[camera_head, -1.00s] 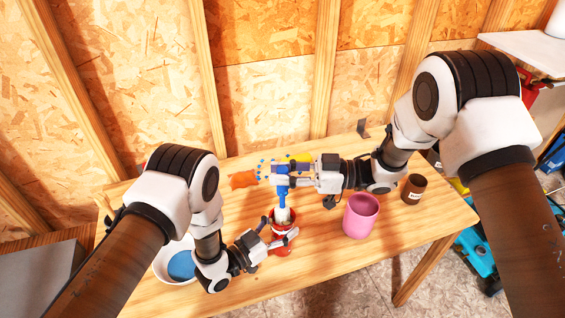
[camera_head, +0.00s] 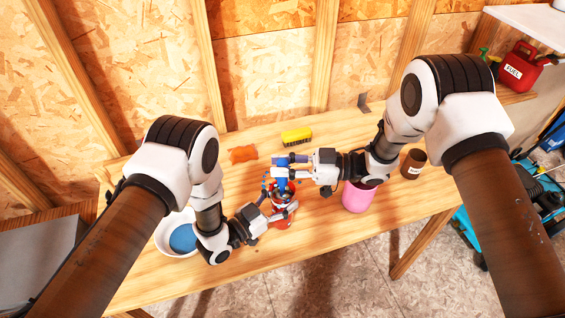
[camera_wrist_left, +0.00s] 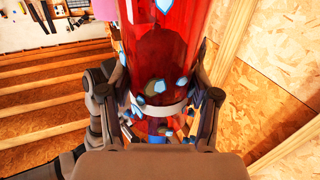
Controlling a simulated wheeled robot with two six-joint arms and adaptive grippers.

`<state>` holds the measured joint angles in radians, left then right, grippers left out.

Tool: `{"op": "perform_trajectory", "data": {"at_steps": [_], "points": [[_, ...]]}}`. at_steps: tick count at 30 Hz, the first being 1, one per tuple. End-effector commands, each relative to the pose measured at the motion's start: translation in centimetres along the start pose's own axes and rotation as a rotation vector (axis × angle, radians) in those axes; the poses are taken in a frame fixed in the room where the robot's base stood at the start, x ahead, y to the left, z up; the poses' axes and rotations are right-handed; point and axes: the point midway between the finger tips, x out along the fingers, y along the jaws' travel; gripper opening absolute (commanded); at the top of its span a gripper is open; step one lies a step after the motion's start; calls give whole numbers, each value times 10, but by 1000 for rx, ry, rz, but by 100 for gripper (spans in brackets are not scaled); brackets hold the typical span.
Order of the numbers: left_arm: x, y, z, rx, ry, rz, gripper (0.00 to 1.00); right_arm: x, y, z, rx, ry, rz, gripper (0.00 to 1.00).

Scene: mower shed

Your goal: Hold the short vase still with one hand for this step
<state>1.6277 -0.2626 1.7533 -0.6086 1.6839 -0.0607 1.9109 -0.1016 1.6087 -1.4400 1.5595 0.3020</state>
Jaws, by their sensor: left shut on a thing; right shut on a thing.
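A red, see-through vase (camera_head: 284,223) stands on the wooden table. My left gripper (camera_head: 279,213) is shut around it. In the left wrist view my left gripper's fingers (camera_wrist_left: 160,75) press on both sides of the red vase (camera_wrist_left: 155,40), with pale blue-and-white bits and a light band showing on it. My right gripper (camera_head: 292,168) is shut on a blue object (camera_head: 282,178) above the vase mouth. Small blue bits show around the vase mouth; whether they are inside or outside is unclear. The blue object's lower end is partly hidden.
A white bowl with blue inside (camera_head: 183,238) stands left of my left gripper. A pink cup (camera_head: 356,198) stands partly under my right arm, with a brown jar (camera_head: 413,163) further right. An orange cloth (camera_head: 243,154) and yellow brush (camera_head: 297,137) lie at the back.

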Motion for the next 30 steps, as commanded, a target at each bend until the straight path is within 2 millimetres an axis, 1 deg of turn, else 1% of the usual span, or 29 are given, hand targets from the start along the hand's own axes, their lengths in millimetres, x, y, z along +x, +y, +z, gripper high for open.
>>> {"op": "perform_trajectory", "data": {"at_steps": [2, 5, 12, 16, 25, 30], "points": [[0, 0, 0, 0, 0, 0, 36, 0, 0, -1, 0, 0, 0, 0], [0, 0, 0, 0, 0, 0, 36, 0, 0, -7, -2, 0, 0, 0], [0, 0, 0, 0, 0, 0, 36, 0, 0, -35, -2, 0, 0, 0], [0, 0, 0, 0, 0, 0, 36, 0, 0, -45, -1, 0, 0, 0], [0, 0, 0, 0, 0, 0, 36, 0, 0, -45, 1, 0, 0, 0], [0, 0, 0, 0, 0, 0, 36, 0, 0, -32, 2, 0, 0, 0]]}}
